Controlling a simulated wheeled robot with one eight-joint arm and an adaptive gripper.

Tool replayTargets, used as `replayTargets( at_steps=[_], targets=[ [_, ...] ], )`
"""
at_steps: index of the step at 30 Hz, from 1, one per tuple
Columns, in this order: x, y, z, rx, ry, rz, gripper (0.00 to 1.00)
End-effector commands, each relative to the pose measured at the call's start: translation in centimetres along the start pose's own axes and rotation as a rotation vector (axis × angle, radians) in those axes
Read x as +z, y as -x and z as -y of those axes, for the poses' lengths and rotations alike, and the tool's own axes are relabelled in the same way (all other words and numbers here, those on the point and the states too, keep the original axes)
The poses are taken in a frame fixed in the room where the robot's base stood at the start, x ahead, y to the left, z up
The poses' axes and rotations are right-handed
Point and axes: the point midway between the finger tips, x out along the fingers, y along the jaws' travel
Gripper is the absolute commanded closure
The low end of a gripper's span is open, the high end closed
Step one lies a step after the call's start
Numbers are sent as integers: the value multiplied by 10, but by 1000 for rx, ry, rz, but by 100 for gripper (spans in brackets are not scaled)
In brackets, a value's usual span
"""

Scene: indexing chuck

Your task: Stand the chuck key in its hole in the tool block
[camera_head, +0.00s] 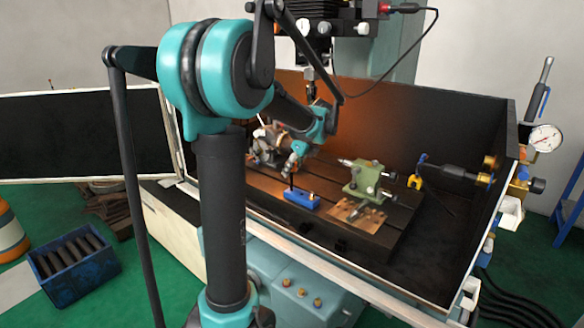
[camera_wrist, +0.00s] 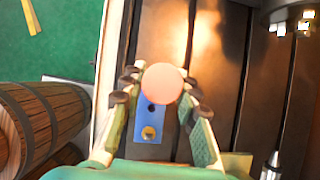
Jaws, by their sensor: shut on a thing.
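The blue tool block (camera_head: 301,198) stands on the dark slotted table, below my gripper (camera_head: 290,168). In the wrist view the block (camera_wrist: 148,131) shows a dark hole and a brass-coloured round spot between my gripper's fingers (camera_wrist: 164,88). My gripper is shut on the chuck key, whose pinkish round end (camera_wrist: 162,84) faces the wrist camera and hides the block's far end. In the head view a thin dark shaft (camera_head: 291,183) points down from the fingers to the block's left end. I cannot tell whether its tip is in a hole.
A green fixture (camera_head: 366,180) stands right of the block, with a wooden board (camera_head: 352,212) in front of it. The metal chuck unit (camera_head: 266,146) is behind and left. The enclosure's front edge (camera_head: 330,264) runs nearby. Bare slotted table shows right of the block in the wrist view.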

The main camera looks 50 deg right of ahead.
Motion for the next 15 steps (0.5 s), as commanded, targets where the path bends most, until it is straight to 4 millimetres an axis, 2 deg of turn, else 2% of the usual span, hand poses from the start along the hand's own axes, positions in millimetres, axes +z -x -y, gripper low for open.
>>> replayTargets(
  at_steps=[15],
  targets=[
    [-6, -10, 0, 0, 0, 0, 100]
  ],
)
